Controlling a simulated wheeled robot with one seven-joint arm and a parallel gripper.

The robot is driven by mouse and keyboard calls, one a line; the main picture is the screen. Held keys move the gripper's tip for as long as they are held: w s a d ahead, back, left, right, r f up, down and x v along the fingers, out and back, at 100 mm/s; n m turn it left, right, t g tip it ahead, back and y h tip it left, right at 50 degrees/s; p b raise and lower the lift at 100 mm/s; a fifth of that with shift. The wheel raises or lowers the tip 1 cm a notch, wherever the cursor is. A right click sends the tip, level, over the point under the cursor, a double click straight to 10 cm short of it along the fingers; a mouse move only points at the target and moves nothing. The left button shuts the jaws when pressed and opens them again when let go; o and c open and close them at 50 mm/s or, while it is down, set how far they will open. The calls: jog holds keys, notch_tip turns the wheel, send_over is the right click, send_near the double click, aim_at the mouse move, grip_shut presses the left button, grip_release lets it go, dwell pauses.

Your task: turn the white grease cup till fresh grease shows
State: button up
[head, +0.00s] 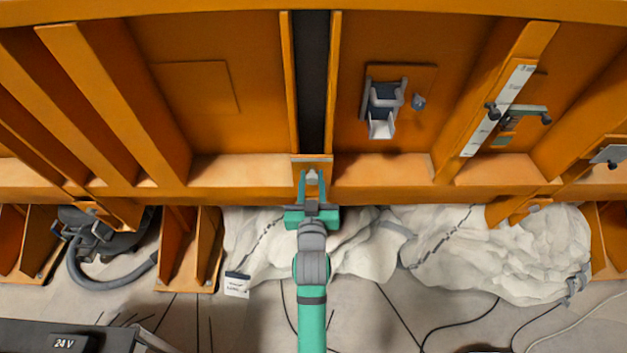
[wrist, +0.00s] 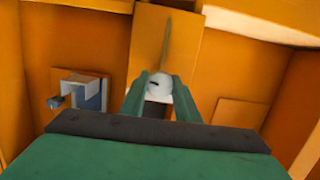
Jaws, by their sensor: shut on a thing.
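The white grease cup (wrist: 160,88) sits between the fingertips of my gripper (wrist: 161,90) in the wrist view, with a small dark mark on its face. In the head view the cup (head: 311,178) is a small pale shape at a bracket on the orange frame's lower beam. My green gripper (head: 312,180) reaches up to it and is shut on it, one finger on each side. No grease can be made out in either view. The cup's underside and the surface behind it are hidden.
The orange frame (head: 240,195) has ribs on both sides. A grey latch-like fitting (head: 382,105) is right of the dark central slot. A scale strip (head: 497,110) with a clamp is farther right. White sacks (head: 490,255), a grey hose (head: 110,280) and dark cables lie below.

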jog(key=m+y, duration=0.1)
jog(key=m, duration=0.3)
jog(key=shift+s+d+f, duration=0.1)
jog(key=shift+d+m+y, duration=0.15)
jog(key=shift+m+y, duration=0.45)
jog(key=shift+m, duration=1.1)
jog(key=o, duration=1.1)
jog(key=shift+c, duration=0.2)
jog(key=s+d, duration=0.1)
jog(key=s, duration=0.9)
jog(key=shift+s+f, duration=0.2)
jog(key=shift+s, duration=0.05)
jog(key=shift+d, duration=0.1)
